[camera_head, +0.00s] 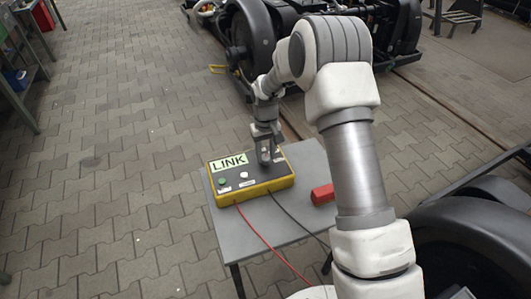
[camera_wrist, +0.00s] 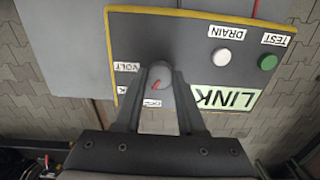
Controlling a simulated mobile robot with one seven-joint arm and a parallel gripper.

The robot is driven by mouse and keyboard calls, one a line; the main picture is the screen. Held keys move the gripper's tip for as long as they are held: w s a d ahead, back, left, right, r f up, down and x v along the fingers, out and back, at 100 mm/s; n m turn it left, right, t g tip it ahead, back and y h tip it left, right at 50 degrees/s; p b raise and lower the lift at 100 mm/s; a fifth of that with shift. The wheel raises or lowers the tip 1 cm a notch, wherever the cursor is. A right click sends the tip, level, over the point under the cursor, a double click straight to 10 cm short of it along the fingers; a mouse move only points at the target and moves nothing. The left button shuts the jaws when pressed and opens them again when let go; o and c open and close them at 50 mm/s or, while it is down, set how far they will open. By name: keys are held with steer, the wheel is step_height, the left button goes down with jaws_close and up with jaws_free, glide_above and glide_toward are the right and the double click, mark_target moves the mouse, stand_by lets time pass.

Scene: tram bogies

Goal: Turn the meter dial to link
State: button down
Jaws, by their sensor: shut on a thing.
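The meter (camera_head: 230,187) is a yellow-edged box with a dark face on a small grey table in the head view. Its display reads LINK on pale green (camera_head: 229,162); in the wrist view the display (camera_wrist: 225,99) appears upside down. The round grey dial (camera_wrist: 158,76) with a red pointer mark sits between the fingertips of my gripper (camera_wrist: 160,76). The gripper is shut on the dial from above. A VOLT label (camera_wrist: 127,67) shows beside the dial; other dial labels are partly hidden by the fingers.
A white DRAIN button (camera_wrist: 221,57) and a green TEST button (camera_wrist: 267,62) are on the meter face. Red and black leads run off the grey table (camera_head: 222,233). A red block (camera_head: 322,194) lies right of the meter. Bogies with wheels stand behind and at right.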

mark_target(266, 157)
steer(key=shift+m+p, duration=0.3)
steer(key=shift+m, duration=1.8)
steer(key=c, duration=0.5)
jaws_free()
step_height(266, 157, up, 18)
steer(key=p, duration=0.3)
steer(key=shift+f+p, duration=0.25)
steer(key=shift+p, duration=0.15)
